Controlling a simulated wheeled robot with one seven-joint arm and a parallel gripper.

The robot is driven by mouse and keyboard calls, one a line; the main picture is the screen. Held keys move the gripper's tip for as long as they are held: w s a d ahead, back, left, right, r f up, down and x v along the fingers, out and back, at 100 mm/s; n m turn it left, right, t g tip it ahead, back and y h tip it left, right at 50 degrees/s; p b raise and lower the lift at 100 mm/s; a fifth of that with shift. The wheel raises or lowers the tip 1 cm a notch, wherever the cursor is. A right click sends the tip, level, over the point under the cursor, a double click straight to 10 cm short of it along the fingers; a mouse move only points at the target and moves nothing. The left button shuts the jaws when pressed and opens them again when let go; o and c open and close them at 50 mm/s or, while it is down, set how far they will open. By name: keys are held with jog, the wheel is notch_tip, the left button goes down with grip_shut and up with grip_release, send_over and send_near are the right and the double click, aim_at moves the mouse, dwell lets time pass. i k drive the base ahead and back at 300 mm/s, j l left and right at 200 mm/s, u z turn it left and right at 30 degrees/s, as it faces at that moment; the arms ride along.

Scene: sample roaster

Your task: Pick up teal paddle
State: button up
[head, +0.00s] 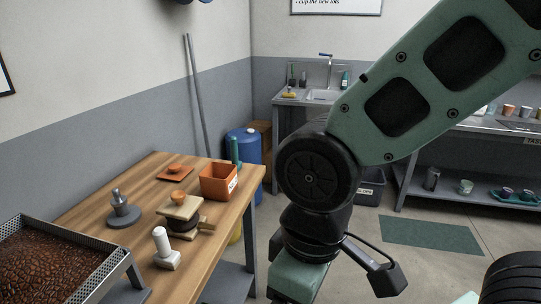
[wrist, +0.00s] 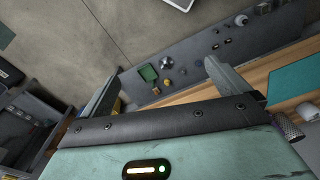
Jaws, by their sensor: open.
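A teal upright piece (head: 235,150) stands at the far edge of the wooden bench in the head view, behind the orange bin; I cannot tell for sure that it is the teal paddle. In the wrist view a flat teal shape (wrist: 293,82) shows at the right edge, over the wood surface and beyond my right finger, partly cut off by the frame. My gripper (wrist: 160,72) is open, with its two fingers wide apart and nothing between them. My fingers do not show in the head view.
The wooden bench (head: 215,258) carries an orange bin (head: 219,183), a grey tamper-like piece (head: 123,211), a white-handled piece (head: 165,250) and stacked wooden blocks. A tray of beans (head: 50,268) is at lower left. A grey panel with knobs (wrist: 190,55) lies beyond my fingers.

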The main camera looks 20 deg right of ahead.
aim_at(233, 140)
jog(key=i+l+u, duration=0.15)
jog(key=u, duration=0.75)
jog(key=i+l+u, duration=0.25)
jog(key=l+u, duration=0.2)
jog(key=l, duration=0.3)
jog(key=i+l+u, duration=0.25)
jog(key=l, duration=0.9)
